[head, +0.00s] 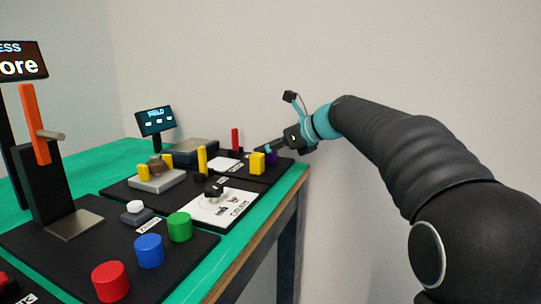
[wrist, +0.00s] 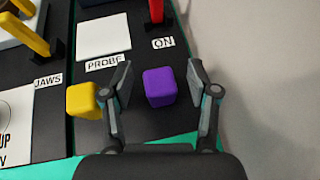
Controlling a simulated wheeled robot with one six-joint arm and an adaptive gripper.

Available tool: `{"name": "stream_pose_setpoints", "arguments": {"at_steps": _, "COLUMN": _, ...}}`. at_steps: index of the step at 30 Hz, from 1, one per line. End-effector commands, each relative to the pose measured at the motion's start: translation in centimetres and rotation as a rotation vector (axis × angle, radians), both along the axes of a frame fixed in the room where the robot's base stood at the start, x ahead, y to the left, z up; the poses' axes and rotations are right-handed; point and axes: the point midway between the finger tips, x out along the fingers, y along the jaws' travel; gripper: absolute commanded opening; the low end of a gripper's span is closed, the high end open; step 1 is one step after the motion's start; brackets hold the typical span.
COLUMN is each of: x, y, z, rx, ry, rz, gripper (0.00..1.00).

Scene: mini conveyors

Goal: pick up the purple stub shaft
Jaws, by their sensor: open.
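The purple stub shaft (wrist: 159,87) stands on the black board near its right edge, and in the wrist view it shows between the two open fingers of my gripper (wrist: 160,88). There is a gap on each side of it. My gripper is open and holds nothing.
A yellow block (wrist: 82,100) stands close outside the left finger. A red lever (wrist: 156,10) rises beyond, near the ON label. A white PROBE pad (wrist: 103,37) lies to the left. Red (head: 111,282), blue (head: 149,251) and green (head: 179,227) cylinders stand on the nearer board.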

Motion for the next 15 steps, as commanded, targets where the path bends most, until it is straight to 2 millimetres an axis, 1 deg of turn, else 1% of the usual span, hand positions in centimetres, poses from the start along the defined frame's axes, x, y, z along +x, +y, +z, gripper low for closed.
{"name": "stream_pose_setpoints", "arguments": {"at_steps": 3, "x": -0.02, "y": -0.03, "z": 0.03, "rx": 0.0, "ry": 0.0, "rz": 0.0, "gripper": 0.6}}
{"name": "stream_pose_setpoints", "arguments": {"at_steps": 5, "x": -0.02, "y": -0.03, "z": 0.03, "rx": 0.0, "ry": 0.0, "rz": 0.0, "gripper": 0.45}}
{"name": "stream_pose_setpoints", "arguments": {"at_steps": 6, "x": -0.02, "y": -0.03, "z": 0.03, "rx": 0.0, "ry": 0.0, "rz": 0.0, "gripper": 0.35}}
{"name": "stream_pose_setpoints", "arguments": {"at_steps": 8, "x": -0.02, "y": -0.04, "z": 0.04, "rx": 0.0, "ry": 0.0, "rz": 0.0, "gripper": 0.2}}
{"name": "stream_pose_setpoints", "arguments": {"at_steps": 9, "x": -0.02, "y": -0.03, "z": 0.03, "rx": 0.0, "ry": 0.0, "rz": 0.0, "gripper": 0.1}}
{"name": "stream_pose_setpoints", "arguments": {"at_steps": 10, "x": -0.03, "y": -0.05, "z": 0.03, "rx": 0.0, "ry": 0.0, "rz": 0.0, "gripper": 0.02}}
{"name": "stream_pose_setpoints", "arguments": {"at_steps": 11, "x": -0.03, "y": -0.05, "z": 0.03, "rx": 0.0, "ry": 0.0, "rz": 0.0, "gripper": 0.0}}
{"name": "stream_pose_setpoints", "arguments": {"at_steps": 15, "x": -0.04, "y": -0.04, "z": 0.05, "rx": 0.0, "ry": 0.0, "rz": 0.0, "gripper": 0.0}}
